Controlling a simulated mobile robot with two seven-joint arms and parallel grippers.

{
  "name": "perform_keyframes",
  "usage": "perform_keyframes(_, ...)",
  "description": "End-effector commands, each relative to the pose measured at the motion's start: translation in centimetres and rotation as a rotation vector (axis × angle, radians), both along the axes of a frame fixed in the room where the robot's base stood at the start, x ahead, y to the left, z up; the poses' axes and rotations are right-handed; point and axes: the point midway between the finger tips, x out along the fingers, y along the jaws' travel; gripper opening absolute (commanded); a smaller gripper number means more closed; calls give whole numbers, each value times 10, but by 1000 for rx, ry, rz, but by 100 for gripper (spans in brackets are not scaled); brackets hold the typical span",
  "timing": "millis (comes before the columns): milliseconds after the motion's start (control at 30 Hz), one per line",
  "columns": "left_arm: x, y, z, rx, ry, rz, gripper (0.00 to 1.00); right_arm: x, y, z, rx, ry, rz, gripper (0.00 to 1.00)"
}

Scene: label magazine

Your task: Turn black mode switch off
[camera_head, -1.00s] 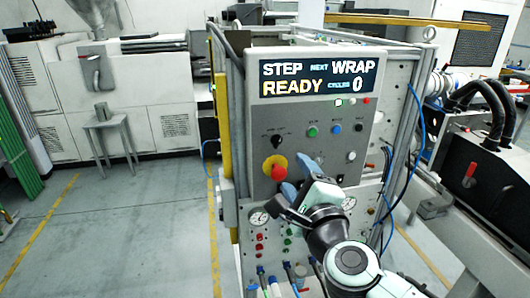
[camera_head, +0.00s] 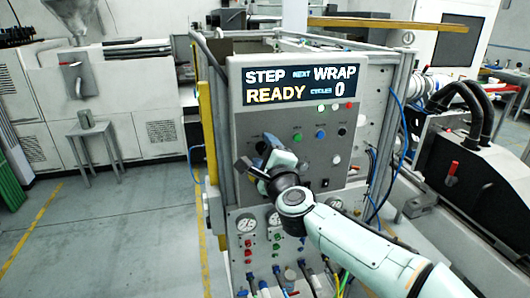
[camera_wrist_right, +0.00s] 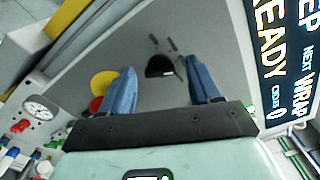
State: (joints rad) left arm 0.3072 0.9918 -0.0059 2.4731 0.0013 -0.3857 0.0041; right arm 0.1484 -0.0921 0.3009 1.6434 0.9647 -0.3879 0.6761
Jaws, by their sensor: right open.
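The black mode switch (camera_wrist_right: 160,66) is a round black knob on the grey panel (camera_wrist_right: 215,45), with small dark marks around it. In the right wrist view it lies between the two blue fingers of my right gripper (camera_wrist_right: 159,72), which is open, with a gap on each side. Whether the fingertips reach around the knob in depth is unclear. In the head view my right gripper (camera_head: 262,152) is in front of the panel's left part and hides the knob. My left gripper is not in view.
A red stop button (camera_wrist_right: 96,104) on a yellow disc (camera_wrist_right: 102,82) sits close to the left finger. Green (camera_head: 297,138) and blue (camera_head: 320,135) buttons are right of my gripper. The display (camera_head: 300,86) above reads STEP, READY, NEXT WRAP, CYCLES 0.

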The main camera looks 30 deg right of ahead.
Motion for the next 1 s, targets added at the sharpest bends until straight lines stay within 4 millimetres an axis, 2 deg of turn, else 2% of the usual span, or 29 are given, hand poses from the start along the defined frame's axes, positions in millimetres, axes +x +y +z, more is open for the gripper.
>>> perform_keyframes(133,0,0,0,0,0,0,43,0,0,0,0,0,0,62)
perform_keyframes(167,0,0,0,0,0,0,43,0,0,0,0,0,0,59)
perform_keyframes(300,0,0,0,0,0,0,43,0,0,0,0,0,0,13)
perform_keyframes(333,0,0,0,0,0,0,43,0,0,0,0,0,0,6)
perform_keyframes(667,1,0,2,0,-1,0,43,0,0,0,-32,9,0,6)
perform_keyframes(1000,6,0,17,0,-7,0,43,0,0,2,-238,59,1,6)
